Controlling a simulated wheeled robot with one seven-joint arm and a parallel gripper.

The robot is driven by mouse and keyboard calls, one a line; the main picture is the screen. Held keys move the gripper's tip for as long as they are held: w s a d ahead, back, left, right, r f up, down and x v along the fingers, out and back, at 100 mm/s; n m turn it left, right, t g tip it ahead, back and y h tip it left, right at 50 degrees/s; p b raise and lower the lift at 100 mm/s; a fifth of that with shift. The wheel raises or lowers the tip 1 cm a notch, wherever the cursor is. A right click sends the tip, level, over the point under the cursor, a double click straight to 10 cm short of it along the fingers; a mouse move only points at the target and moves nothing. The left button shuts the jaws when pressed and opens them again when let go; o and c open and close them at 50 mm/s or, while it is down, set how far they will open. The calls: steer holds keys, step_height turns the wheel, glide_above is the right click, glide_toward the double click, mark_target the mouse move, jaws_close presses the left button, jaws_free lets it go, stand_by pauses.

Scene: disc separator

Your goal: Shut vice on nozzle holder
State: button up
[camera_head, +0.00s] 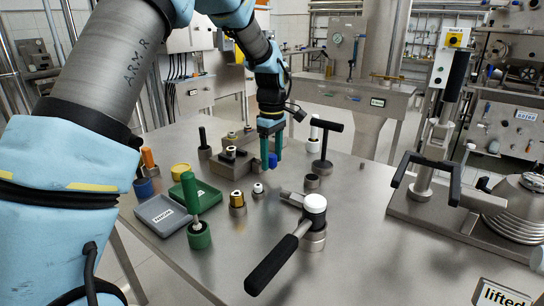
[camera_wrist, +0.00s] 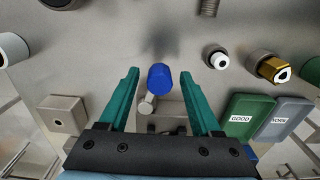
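The grey metal vice (camera_head: 243,163) stands on the bench, left of my gripper in the head view. A blue knob (camera_wrist: 161,77) on a metal stem (camera_wrist: 148,105) stands between my fingers in the wrist view. The blue knob also shows in the head view (camera_head: 272,161). My gripper (camera_wrist: 165,76) points down over it with teal fingers apart, and gaps show on both sides of the knob. My gripper hides most of the vice in the wrist view.
A green GOOD tray (camera_head: 207,193) and a grey tray (camera_head: 160,216) sit at left. A black T-handled tool (camera_head: 323,148) stands to the right, near my gripper. A lever press (camera_head: 425,185) stands farther right.

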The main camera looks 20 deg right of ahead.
jaws_close()
stand_by(0.3)
stand_by(0.9)
